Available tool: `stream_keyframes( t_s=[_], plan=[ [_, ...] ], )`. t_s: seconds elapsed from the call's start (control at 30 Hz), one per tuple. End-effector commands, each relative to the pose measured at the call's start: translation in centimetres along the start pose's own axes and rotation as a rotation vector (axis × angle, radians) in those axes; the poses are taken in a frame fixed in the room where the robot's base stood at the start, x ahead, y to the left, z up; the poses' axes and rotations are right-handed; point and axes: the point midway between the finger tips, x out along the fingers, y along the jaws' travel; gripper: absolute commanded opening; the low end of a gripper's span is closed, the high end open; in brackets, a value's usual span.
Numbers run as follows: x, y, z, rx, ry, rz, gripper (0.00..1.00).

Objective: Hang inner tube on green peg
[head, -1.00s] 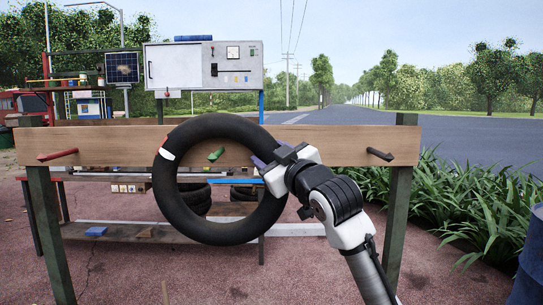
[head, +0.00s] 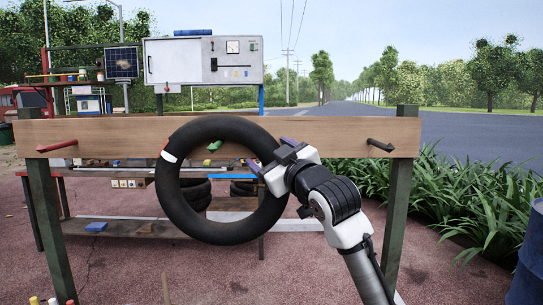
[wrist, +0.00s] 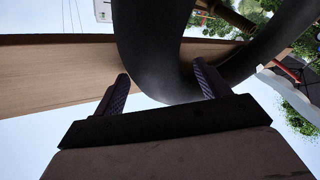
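The black inner tube (head: 172,200), with a white and red band at its upper left, hangs upright in front of the wooden beam. The green peg (head: 213,146) on the beam (head: 330,138) shows through the tube's opening, just below the upper inner edge. I cannot tell whether the tube touches the peg or how far in front of it the tube is.
A red peg (head: 57,146) is at the beam's left end and a dark peg (head: 380,146) at its right. Green posts (head: 397,215) carry the beam. Behind stand a low bench (head: 130,232) and a grey control box (head: 203,62). A blue barrel (head: 529,265) is at lower right.

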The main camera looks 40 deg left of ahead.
Motion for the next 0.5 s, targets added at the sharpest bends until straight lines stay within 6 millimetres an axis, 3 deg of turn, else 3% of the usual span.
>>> stream_keyframes(
  t_s=[0.33,0.5],
  plan=[
    [-0.4,-0.1,0.2,0.000,-0.003,-0.001,0.76],
    [-2.9,-0.1,0.3,-0.002,-0.001,0.001,0.76]
  ],
)
